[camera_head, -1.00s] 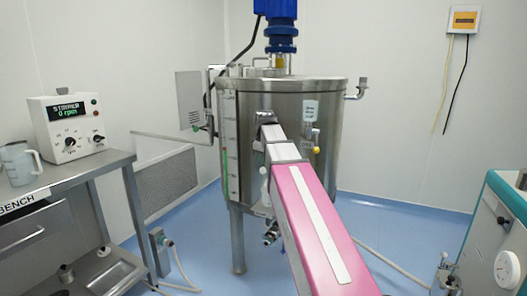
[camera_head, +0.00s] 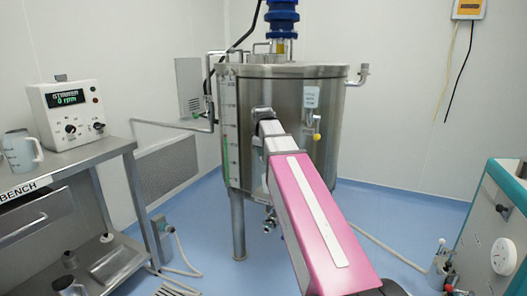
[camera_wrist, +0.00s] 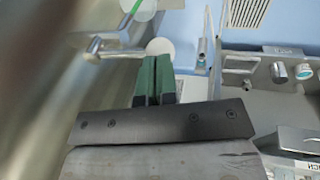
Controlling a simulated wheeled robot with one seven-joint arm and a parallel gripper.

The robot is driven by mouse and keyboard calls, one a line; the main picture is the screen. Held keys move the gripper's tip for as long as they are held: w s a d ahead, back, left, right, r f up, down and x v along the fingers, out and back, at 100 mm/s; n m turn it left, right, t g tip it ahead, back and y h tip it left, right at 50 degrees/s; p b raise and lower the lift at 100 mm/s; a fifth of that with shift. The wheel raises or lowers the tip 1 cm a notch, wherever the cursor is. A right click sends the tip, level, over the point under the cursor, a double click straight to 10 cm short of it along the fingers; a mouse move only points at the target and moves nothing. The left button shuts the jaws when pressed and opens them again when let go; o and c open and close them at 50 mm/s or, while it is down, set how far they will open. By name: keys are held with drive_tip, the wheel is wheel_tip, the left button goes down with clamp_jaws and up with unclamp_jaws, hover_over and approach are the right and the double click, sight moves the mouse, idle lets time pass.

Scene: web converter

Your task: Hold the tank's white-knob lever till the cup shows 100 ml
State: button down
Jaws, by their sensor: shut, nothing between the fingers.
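The steel tank (camera_head: 290,95) stands in the middle, with a graduated green-marked strip on its left front. In the wrist view a white round knob (camera_wrist: 160,47) sits just beyond my fingertips, in line with a metal rod (camera_wrist: 112,47) from the tank side. My gripper (camera_wrist: 153,62) is shut, its green pads together with nothing between them. I cannot tell whether the tips touch the knob. In the head view my arm hides the fingers and most of this lever. A pale cup with a handle (camera_head: 20,151) stands on the bench; its level cannot be read.
The stirrer box (camera_head: 68,112) reads 0 rpm on the bench (camera_head: 95,157) at left. A yellow-handled valve (camera_head: 316,136) is on the tank's right front. A teal machine (camera_head: 490,220) stands at right. Blue floor lies between, with hoses on it.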

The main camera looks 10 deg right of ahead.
drive_tip(key=f+t, duration=0.1)
drive_tip(key=f+t+h, duration=0.2)
drive_tip(key=f, duration=0.1)
drive_tip(key=shift+s+a+t, duration=0.15)
drive_tip(key=shift+s+t, duration=0.1)
drive_tip(key=shift+t, duration=0.05)
drive_tip(key=shift+f, duration=0.5)
idle(2.0)
drive_tip(key=shift+r, duration=0.1)
drive_tip(key=v, duration=1.4)
drive_tip(key=shift+s+a, duration=0.2)
drive_tip(key=shift+a, duration=0.2)
